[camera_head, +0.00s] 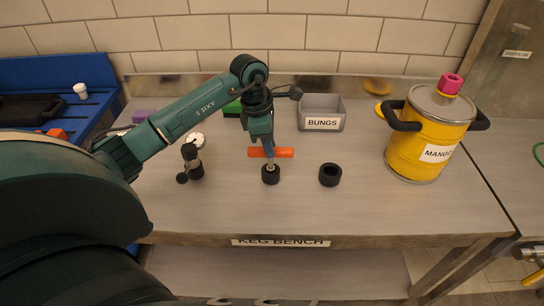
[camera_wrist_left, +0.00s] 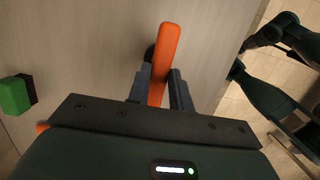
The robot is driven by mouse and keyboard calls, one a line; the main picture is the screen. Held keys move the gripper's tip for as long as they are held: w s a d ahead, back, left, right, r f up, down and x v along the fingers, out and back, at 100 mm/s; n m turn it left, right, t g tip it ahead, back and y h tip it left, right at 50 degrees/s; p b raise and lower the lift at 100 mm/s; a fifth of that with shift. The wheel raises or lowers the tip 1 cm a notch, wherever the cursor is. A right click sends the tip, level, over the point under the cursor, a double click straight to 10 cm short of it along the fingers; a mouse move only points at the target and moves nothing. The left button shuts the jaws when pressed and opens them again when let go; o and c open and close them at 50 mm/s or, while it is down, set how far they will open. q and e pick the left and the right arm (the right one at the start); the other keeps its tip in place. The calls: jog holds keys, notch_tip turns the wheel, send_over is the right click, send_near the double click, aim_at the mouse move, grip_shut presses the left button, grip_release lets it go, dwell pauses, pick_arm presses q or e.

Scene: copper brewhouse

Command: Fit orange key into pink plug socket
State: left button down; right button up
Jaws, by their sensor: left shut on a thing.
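The orange key (camera_head: 285,153) has a bar-shaped orange handle, with a short grey shaft below it. My left gripper (camera_head: 268,150) is shut on the handle, which also shows between the fingers in the left wrist view (camera_wrist_left: 165,55). The shaft's lower end meets a black round piece (camera_head: 271,175) on the bench; I cannot tell whether that is the key's own end or a holder. The pink plug (camera_head: 449,84) sits on top of the yellow MANGO vessel (camera_head: 405,150) at the right, well apart from the key. Its socket opening is not clearly visible. My right gripper is not in view.
A black ring (camera_head: 330,175) stands right of the key. A grey BUNGS bin (camera_head: 322,123) stands behind. A black fitting (camera_head: 193,163) and a round gauge (camera_head: 196,140) are at left. The front of the bench (camera_head: 300,215) is clear. Black handles stick out from the vessel.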

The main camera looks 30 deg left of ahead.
pick_arm(q)
jog(key=shift+r+p, duration=1.9)
jog(key=shift+r, duration=1.3)
